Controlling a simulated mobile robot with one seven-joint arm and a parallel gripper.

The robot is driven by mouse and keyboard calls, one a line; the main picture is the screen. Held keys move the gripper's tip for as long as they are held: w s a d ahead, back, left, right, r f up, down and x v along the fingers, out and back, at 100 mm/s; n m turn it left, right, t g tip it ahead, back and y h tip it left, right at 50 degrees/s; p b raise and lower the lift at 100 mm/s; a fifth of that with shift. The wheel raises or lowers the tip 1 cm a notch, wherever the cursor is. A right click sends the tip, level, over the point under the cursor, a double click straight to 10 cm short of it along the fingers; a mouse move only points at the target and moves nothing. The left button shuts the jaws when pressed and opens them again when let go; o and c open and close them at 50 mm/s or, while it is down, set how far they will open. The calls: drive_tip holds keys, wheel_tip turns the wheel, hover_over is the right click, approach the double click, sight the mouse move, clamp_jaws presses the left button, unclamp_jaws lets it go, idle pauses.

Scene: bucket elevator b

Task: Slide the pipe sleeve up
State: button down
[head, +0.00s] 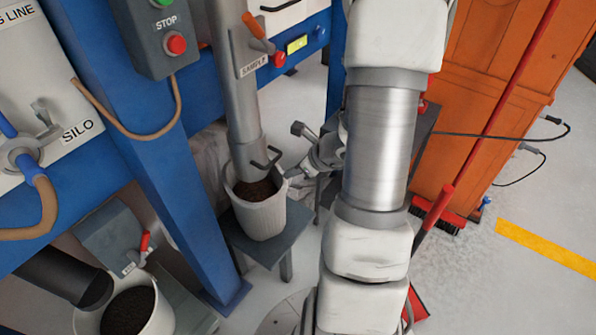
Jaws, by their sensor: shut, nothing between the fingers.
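A grey metal pipe (243,98) comes down in the middle of the head view. The pipe sleeve (247,152) is around its lower end and has a dark bar handle (267,158) on its right side. The sleeve's lower end is in the mouth of a white bucket (262,218), which holds dark brown grains. My gripper (289,176) is at the right of the bucket's rim, a little right of the handle and apart from it. Its fingers are small here and look shut and empty. My arm hides what is behind it.
The bucket stands on a small grey table (270,247). A blue post (150,150) is to the left. A second bucket (160,312) sits under a dark pipe (65,275) at the lower left. An orange cabinet (470,90) and a red broom (440,205) are at the right.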

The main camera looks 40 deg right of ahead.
drive_tip(key=shift+w+a+r, duration=0.1)
drive_tip(key=shift+w+a, duration=0.25)
drive_tip(key=shift+w, duration=0.55)
drive_tip(key=shift+w+a+r, duration=0.1)
drive_tip(key=shift+w+a, duration=0.2)
drive_tip(key=shift+w, duration=0.6)
wheel_tip(320, 180, up, 13)
drive_tip(key=p, duration=1)
drive_tip(key=shift+f, duration=0.2)
drive_tip(key=shift+w, duration=0.1)
